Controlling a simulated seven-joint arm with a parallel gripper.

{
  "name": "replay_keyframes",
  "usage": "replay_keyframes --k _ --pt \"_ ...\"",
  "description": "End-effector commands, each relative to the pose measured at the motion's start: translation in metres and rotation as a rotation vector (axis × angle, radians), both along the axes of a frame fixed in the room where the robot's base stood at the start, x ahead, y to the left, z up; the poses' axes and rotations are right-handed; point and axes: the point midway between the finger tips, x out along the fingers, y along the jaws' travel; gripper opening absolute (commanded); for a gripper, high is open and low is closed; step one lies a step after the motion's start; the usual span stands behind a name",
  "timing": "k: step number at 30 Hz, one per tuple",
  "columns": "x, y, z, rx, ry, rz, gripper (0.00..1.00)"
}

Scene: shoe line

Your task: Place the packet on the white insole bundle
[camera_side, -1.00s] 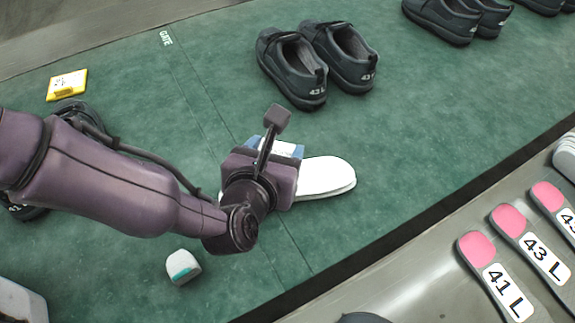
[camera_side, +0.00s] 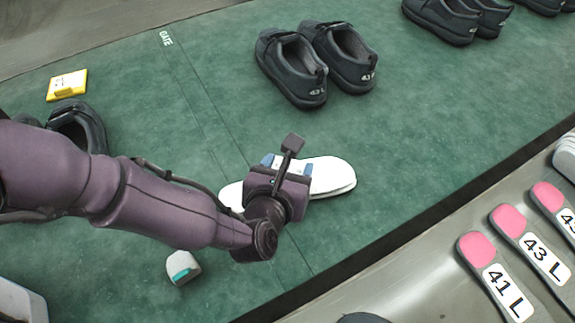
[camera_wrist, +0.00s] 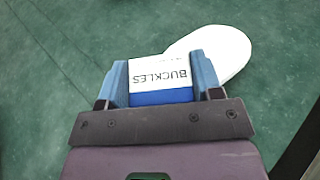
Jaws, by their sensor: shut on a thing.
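The packet (camera_wrist: 160,78) is white and blue and reads BUCKLES in the wrist view. My gripper (camera_wrist: 165,72) has its two blue fingers shut on the packet's sides. In the side view my gripper (camera_side: 286,164) is over the white insole bundle (camera_side: 333,176), with most of the packet hidden behind the wrist. The bundle lies flat on the green belt, one end showing to the right and the other to the left of the wrist. It also shows beyond the packet in the wrist view (camera_wrist: 225,52). I cannot tell whether the packet touches it.
A pair of dark shoes (camera_side: 315,65) stands behind on the green belt (camera_side: 400,120). A yellow box (camera_side: 67,85) and a dark shoe (camera_side: 78,127) are at left. A small white and teal item (camera_side: 183,267) lies in front. Labelled pink-and-white insoles (camera_side: 495,275) are at right.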

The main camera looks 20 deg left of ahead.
Motion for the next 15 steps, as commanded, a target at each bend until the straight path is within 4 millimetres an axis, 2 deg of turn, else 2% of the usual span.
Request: replay_keyframes --k 5,6,9,15 --pt "0.0000 -0.0002 -0.0055 0.001 -0.001 0.000 0.33" --pt "-0.0001 0.0000 -0.0056 0.001 0.000 0.000 0.66" --pt "-0.0001 0.0000 -0.0054 0.001 0.000 0.000 0.85" --pt "-0.0001 0.0001 -0.0053 0.001 0.000 0.000 0.85"
